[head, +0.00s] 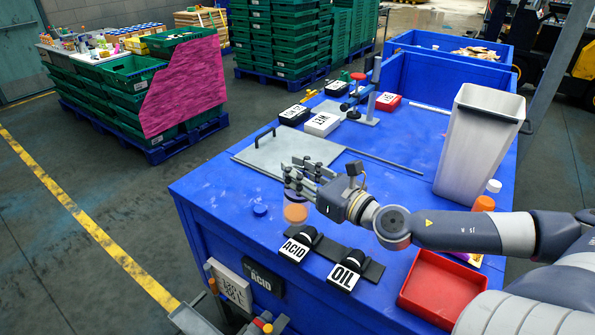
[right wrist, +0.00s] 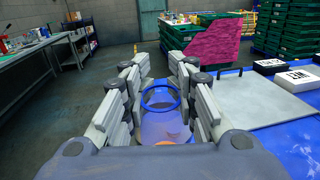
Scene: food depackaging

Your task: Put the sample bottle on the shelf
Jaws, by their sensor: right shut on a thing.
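The sample bottle (head: 296,213) is a clear, open-topped container with orange contents low inside. My right gripper (head: 300,185) is shut on it over the front left part of the blue table. In the right wrist view the bottle's blue rim (right wrist: 160,98) shows between the fingers of my right gripper (right wrist: 160,90). The bottle looks roughly upright; I cannot tell whether its base touches the table. A dark shelf unit (right wrist: 78,35) with items stands far off at the left of the right wrist view. I do not make out my left gripper.
Green crates (head: 95,115) stand beyond open floor.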

